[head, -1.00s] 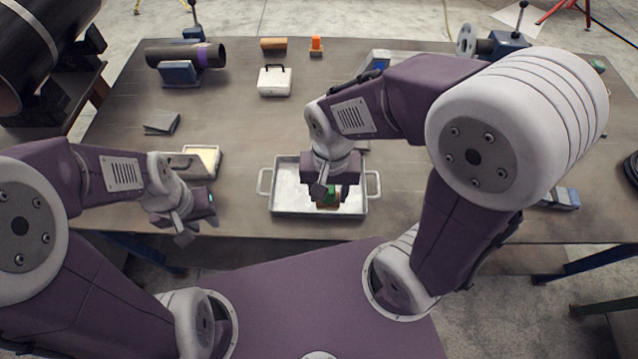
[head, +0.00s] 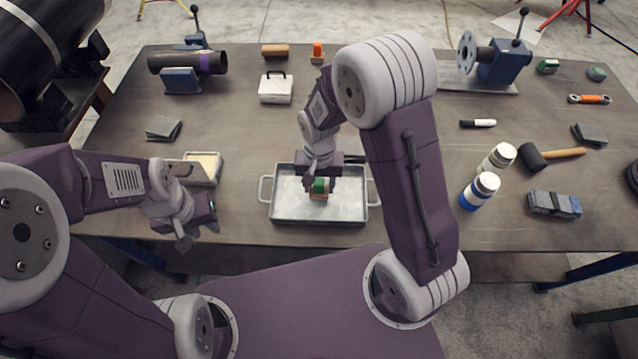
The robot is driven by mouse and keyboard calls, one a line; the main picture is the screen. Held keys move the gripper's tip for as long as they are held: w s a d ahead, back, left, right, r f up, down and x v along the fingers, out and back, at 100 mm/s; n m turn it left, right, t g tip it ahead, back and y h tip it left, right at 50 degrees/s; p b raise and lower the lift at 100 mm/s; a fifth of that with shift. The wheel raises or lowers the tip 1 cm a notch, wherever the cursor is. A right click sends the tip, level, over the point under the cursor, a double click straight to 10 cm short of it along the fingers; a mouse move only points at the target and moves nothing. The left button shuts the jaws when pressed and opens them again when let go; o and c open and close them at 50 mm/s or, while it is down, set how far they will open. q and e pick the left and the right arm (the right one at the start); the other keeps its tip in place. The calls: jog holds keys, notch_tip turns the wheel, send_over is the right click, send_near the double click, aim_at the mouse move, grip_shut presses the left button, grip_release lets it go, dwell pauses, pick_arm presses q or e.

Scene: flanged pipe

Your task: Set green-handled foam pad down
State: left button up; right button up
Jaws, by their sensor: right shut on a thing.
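The green-handled foam pad (head: 319,195) has a green top and a brownish lower part. My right gripper (head: 321,181) is shut on it from above. The pad is over the inside of a shallow metal tray (head: 283,217) with a handle at each side. I cannot tell whether the pad touches the tray floor. My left gripper (head: 190,222) hangs over the table's front left part, left of the tray, with nothing visible in it. Its finger gap is not clear from this angle.
A box with a pale pad (head: 206,163) stands behind my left gripper. Two bottles (head: 478,192), a mallet (head: 553,154) and a grey bundle (head: 553,204) are on the right. A white case (head: 276,90) and a dark pipe (head: 188,63) are further back. The table between them is mostly clear.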

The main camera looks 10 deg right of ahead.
jog(key=shift+s+f, duration=0.1)
jog(key=o, duration=1.2)
notch_tip(320, 180, up, 12)
jog(key=shift+r+p, duration=0.2)
jog(key=shift+p, duration=0.3)
jog(key=s+d+f+n, duration=0.1)
jog(key=s+d, duration=0.1)
jog(key=s+d+f+n, duration=0.1)
jog(key=s+d, duration=0.1)
jog(key=s, duration=0.1)
jog(key=s+d+f+n+t, duration=0.1)
jog(key=s+d+f, duration=0.1)
jog(key=s+d, duration=0.1)
jog(key=shift+s, duration=0.25)
